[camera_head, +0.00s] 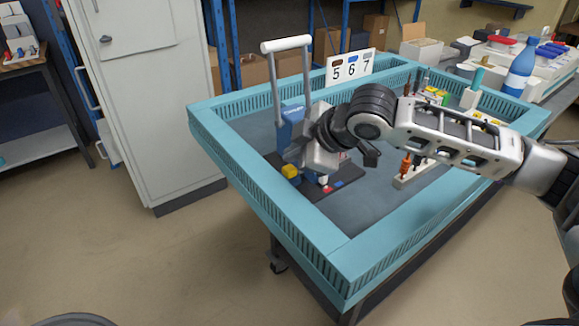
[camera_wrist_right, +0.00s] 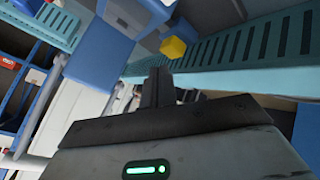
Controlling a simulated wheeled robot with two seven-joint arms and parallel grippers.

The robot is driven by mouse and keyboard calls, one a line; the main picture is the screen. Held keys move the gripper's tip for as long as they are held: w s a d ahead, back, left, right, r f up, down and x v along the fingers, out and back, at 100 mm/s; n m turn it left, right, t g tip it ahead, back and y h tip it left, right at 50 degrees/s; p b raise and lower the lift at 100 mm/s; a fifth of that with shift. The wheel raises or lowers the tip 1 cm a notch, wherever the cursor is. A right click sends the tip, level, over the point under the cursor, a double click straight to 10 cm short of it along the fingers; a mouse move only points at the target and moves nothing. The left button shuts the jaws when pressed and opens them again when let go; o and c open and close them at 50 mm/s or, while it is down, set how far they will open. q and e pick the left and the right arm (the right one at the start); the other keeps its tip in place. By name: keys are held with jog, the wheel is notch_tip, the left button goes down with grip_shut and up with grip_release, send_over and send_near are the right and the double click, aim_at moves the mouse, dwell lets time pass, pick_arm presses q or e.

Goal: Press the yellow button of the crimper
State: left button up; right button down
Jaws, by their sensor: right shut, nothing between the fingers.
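The crimper (camera_head: 291,125) is blue with a tall white U-shaped handle and stands on a dark base inside the teal-rimmed table. In the right wrist view the yellow button (camera_wrist_right: 173,47) shows just beyond my fingertips, slightly to the right, with a visible gap. My right gripper (camera_wrist_right: 160,73) is shut and empty. In the head view it hangs beside the crimper, just right of the button, and its fingertips are hard to make out. My left gripper is not in view.
The table's raised teal rim (camera_head: 250,185) surrounds the work area. A white sign with 5, 6, 7 (camera_head: 350,68) stands at the back. A rack with orange-handled tools (camera_head: 405,165) is to the right, partly behind my arm. A blue bottle (camera_head: 520,70) stands at the far right.

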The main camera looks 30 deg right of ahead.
jog(key=shift+f, duration=0.2)
dwell(0.6)
jog(key=shift+f, duration=0.25)
jog(key=shift+f, duration=0.6)
dwell(0.8)
jog(key=shift+r, duration=0.15)
jog(key=shift+r+p, duration=0.95)
jog(key=shift+p, duration=0.55)
